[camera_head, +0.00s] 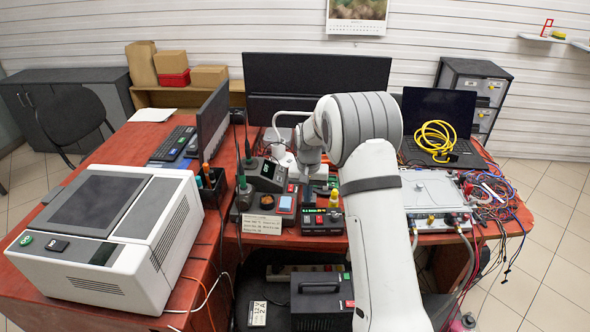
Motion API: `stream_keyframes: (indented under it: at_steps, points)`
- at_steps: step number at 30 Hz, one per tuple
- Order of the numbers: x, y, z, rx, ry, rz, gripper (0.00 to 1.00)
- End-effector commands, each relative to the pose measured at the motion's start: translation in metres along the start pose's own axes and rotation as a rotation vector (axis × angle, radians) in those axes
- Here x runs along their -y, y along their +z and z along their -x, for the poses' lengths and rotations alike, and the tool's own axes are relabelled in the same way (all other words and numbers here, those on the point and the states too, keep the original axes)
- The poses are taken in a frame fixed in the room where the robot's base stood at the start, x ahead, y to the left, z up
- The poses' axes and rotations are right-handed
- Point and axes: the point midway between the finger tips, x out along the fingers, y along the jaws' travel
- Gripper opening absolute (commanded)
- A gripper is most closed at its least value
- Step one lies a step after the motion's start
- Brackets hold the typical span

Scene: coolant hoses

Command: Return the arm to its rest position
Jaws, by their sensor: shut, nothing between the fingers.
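My white and grey arm rises from the bottom right of the head view, bends at a large elbow and reaches over the red workbench (215,262). My gripper (309,188) is small and dark at the end of the wrist, pointing down among the devices at the middle of the bench. It is shut and holds nothing. Its fingertips are hard to make out against the dark equipment, so I cannot tell whether they touch anything.
Soldering stations (265,175) and small devices crowd the bench around the wrist. A large white machine (110,235) stands at left. A yellow hose coil (434,135) lies on an open laptop (440,105). Loose wires (500,205) hang at right. Monitors (315,75) stand behind.

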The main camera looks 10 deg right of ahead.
Motion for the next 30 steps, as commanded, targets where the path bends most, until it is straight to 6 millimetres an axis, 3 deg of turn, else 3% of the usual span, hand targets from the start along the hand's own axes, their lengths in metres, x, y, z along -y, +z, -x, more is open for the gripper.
stream_keyframes:
  at_steps: [5, 11, 15, 21, 30]
  points:
    - [-0.003, 0.006, 0.012, -0.008, -0.002, 0.004, 0.00]
    - [-0.018, 0.045, 0.072, -0.048, -0.011, 0.032, 0.00]
    - [-0.034, 0.088, 0.115, -0.081, -0.017, 0.059, 0.00]
    - [-0.057, 0.157, 0.159, -0.127, -0.022, 0.096, 0.00]
    - [-0.088, 0.268, 0.187, -0.199, -0.025, 0.153, 0.00]
